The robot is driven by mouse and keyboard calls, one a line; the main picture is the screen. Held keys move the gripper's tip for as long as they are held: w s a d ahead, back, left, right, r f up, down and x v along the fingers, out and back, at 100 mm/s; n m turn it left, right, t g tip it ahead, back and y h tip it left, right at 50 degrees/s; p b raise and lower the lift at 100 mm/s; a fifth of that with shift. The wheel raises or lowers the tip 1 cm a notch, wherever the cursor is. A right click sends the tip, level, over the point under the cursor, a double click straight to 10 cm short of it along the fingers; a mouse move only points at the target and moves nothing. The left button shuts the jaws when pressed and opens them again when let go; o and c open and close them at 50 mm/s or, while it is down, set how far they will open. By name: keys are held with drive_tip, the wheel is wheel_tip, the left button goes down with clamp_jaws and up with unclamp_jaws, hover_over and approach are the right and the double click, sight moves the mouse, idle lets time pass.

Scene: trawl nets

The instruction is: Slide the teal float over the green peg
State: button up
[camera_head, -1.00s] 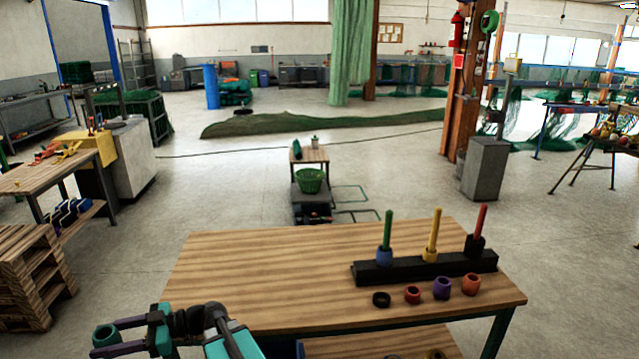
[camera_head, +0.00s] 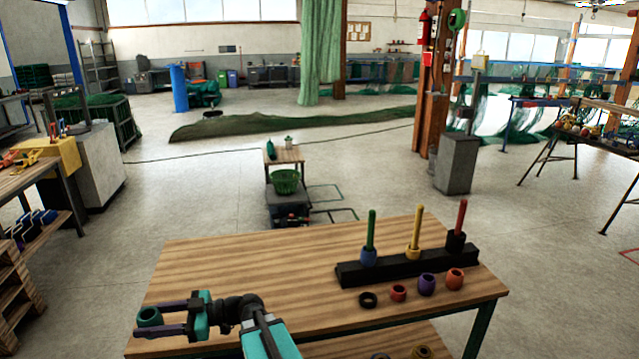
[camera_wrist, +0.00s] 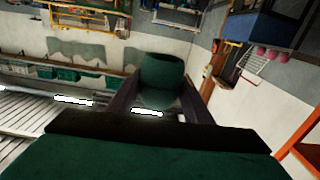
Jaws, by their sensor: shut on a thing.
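My gripper (camera_head: 163,324) is shut on the teal float (camera_head: 149,316), a short hollow ring held at the fingertips over the table's front left part. In the wrist view the float (camera_wrist: 161,79) sits between the two dark fingers. The green peg (camera_head: 371,230) stands upright at the left end of the black peg base (camera_head: 405,270), with a blue float (camera_head: 368,257) around its foot. The float in my gripper is well to the left of the green peg and apart from it.
A yellow peg (camera_head: 416,230) with an orange-yellow float and a red peg (camera_head: 461,219) with a black float share the base. Black (camera_head: 368,300), red (camera_head: 398,293), purple (camera_head: 427,284) and orange (camera_head: 455,278) floats lie in front. The table's left and middle (camera_head: 250,262) are clear.

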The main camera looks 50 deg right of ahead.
drive_tip(key=shift+a, duration=0.15)
drive_tip(key=w+d+r+m+t+h+p, duration=0.1)
drive_tip(key=w+d+r+m+t+h, duration=0.15)
drive_tip(key=d+h, duration=0.4)
drive_tip(key=w+d+r+m+t+h, duration=0.1)
drive_tip(key=w+d+m+t+h, duration=0.2)
drive_tip(key=d, duration=0.7)
drive_tip(key=w+d+r+m+t+h+p, duration=0.15)
drive_tip(key=w+d+m+h, duration=0.3)
drive_tip(key=d, duration=0.45)
wheel_tip(320, 180, up, 15)
drive_tip(key=m+g+h+p, duration=0.6)
drive_tip(key=m+g+h, duration=0.2)
drive_tip(key=m+h, duration=0.55)
hover_over(372, 212)
drive_tip(key=shift+w+d+n+h, duration=0.15)
drive_tip(key=shift+d+n+h, duration=0.2)
drive_tip(key=shift+n+h, duration=0.5)
drive_tip(key=shift+f, duration=0.25)
drive_tip(key=shift+f+b, duration=5.1)
drive_tip(key=shift+b, duration=0.1)
